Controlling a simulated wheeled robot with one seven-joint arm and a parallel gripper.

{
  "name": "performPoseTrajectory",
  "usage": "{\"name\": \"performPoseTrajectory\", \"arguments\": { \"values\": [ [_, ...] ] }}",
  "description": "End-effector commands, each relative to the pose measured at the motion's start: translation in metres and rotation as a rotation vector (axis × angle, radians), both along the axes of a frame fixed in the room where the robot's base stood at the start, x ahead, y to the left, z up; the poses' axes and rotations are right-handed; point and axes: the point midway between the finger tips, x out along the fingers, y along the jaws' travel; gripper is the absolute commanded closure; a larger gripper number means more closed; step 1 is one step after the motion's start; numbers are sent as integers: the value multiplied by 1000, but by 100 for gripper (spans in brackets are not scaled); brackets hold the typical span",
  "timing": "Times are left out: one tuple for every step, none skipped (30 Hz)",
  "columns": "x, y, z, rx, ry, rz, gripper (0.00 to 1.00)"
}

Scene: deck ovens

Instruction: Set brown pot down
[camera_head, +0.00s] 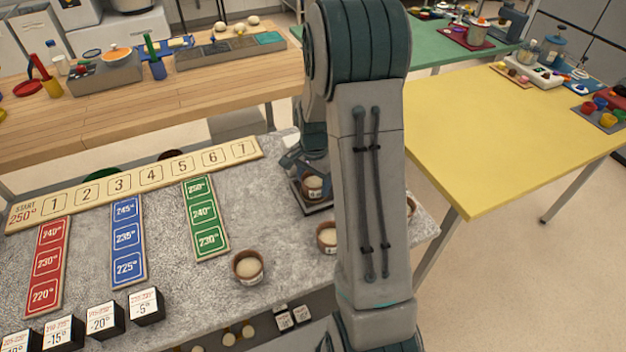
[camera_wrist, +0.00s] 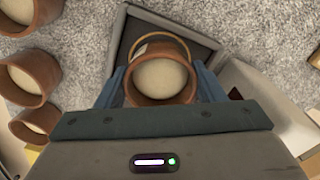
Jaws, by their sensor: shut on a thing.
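A brown pot (camera_head: 313,188) with pale filling is between the fingers of my gripper (camera_head: 306,176), which is shut on it. In the wrist view the pot (camera_wrist: 161,80) sits between the two blue fingers of my gripper (camera_wrist: 160,88), over a dark grey square tray (camera_wrist: 203,52). The tray (camera_head: 318,207) also shows under the pot in the head view. A curved brown rim and a bit of white label show just beyond the pot in the wrist view. Whether the pot's base touches the tray is hidden.
Other brown pots stand nearby on the grey speckled counter (camera_head: 285,225), one at the front (camera_head: 247,267) and one beside my arm (camera_head: 326,238). Several pots line the left of the wrist view (camera_wrist: 28,78). Number boards (camera_head: 135,185) and black weight cubes (camera_head: 145,306) lie left.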

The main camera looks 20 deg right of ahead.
Motion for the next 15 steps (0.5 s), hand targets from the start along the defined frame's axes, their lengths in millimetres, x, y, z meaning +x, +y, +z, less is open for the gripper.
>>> {"name": "performPoseTrajectory", "arguments": {
  "values": [
    [0,0,-2,0,0,0,66],
    [0,0,-4,0,0,0,66],
    [0,0,-4,0,0,0,35],
    [0,0,-3,0,0,0,26],
    [0,0,-3,0,0,0,18],
    [0,0,-3,0,0,0,16],
    [0,0,-3,0,0,0,16],
    [0,0,-3,0,0,0,16],
    [0,0,-3,0,0,0,16],
    [0,0,-3,0,0,0,16],
    [0,0,-3,0,0,0,16],
    [0,0,-3,0,0,0,16],
    [0,0,-2,0,0,0,16],
    [0,0,-2,0,0,0,16],
    [0,0,0,0,0,0,16]
  ]
}}
